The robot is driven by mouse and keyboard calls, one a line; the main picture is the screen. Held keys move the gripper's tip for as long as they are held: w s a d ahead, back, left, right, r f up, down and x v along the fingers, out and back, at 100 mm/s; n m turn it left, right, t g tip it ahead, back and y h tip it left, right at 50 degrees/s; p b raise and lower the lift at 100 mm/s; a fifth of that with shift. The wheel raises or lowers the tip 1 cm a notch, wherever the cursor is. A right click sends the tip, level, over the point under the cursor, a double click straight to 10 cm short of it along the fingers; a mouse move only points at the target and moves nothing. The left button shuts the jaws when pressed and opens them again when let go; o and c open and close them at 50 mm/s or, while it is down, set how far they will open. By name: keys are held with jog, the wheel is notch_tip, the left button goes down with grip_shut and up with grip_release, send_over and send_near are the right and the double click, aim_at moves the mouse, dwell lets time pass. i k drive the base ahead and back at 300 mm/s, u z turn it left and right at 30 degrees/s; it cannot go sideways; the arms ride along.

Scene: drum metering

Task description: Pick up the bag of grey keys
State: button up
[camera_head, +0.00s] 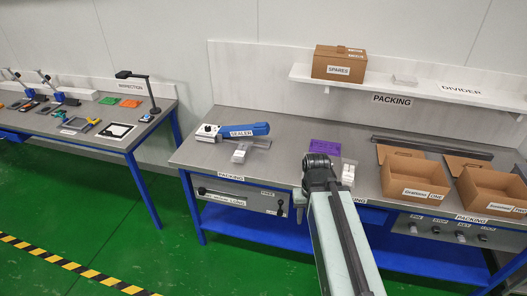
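I cannot clearly make out a bag of grey keys. A small pale grey-and-white packet (240,152) lies on the packing table in front of the blue sealer (237,131). Another small pale item (348,173) stands on the table just right of my arm's dark end joint. Both are too small to tell whether they hold keys. My arm reaches up from the bottom of the view over the table's front edge. My gripper's fingers do not show; they may be hidden behind the arm's end.
The packing table (285,140) carries a purple sheet (325,147) and two open cardboard boxes (416,178) (492,190) at right. A shelf behind holds a spares box (339,63). The inspection table (60,125) stands at left. Green floor between is clear.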

aim_at(243, 149)
jog(key=z, duration=1.1)
jog(key=i, duration=1.75)
jog(key=u, duration=3.65)
jog(key=i, duration=0.1)
jog(key=u, duration=1)
